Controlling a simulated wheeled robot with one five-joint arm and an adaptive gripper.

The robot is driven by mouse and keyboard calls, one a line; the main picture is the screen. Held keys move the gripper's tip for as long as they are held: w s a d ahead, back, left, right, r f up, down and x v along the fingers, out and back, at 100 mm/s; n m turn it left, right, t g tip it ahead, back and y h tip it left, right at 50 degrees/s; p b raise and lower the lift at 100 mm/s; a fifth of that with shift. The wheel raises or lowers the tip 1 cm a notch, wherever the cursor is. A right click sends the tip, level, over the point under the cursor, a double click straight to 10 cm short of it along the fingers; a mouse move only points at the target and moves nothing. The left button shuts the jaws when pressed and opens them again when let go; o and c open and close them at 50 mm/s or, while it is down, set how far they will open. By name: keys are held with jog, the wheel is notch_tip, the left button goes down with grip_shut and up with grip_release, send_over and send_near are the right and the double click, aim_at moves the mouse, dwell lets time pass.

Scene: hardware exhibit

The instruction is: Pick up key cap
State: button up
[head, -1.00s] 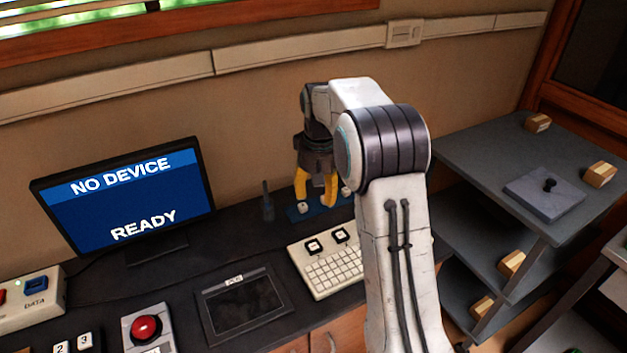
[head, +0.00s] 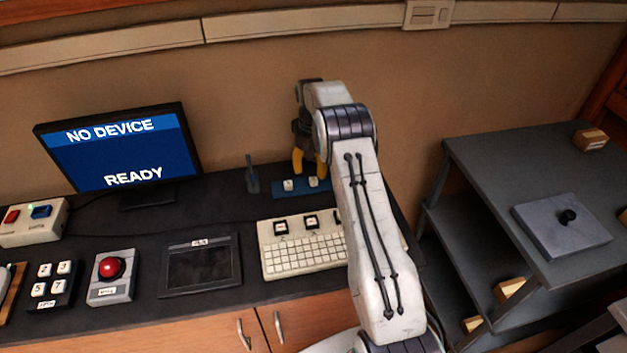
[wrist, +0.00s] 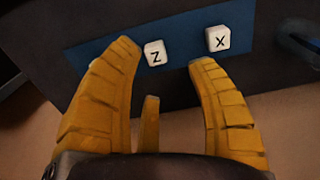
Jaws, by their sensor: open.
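Two white key caps lie on a blue mat (head: 300,192) at the back of the desk, one cap (head: 289,185) at left and one cap (head: 313,182) at right. In the wrist view the Z cap (wrist: 155,53) and the X cap (wrist: 218,39) sit on the blue mat (wrist: 185,42). My gripper (head: 310,173) has yellow fingers, spread open and empty, at the mat's back. In the wrist view my gripper (wrist: 164,58) has the Z cap between its two front fingertips, close to the left one. The X cap is outside the right finger. Whether any finger touches a cap is unclear.
A white keyboard (head: 300,250) lies in front, partly behind my arm. A monitor (head: 120,150), tablet (head: 201,266) and red button box (head: 110,277) are further left. Grey shelves (head: 480,165) stand at right.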

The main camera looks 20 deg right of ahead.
aim_at(314, 180)
jog(key=f, duration=0.1)
jog(key=s+f+p, duration=0.1)
jog(key=f, duration=0.1)
jog(key=shift+d+f, duration=0.15)
jog(key=shift+f, duration=0.15)
jog(key=shift+w+f, duration=0.1)
jog(key=shift+f, duration=0.7)
jog(key=c, duration=0.7)
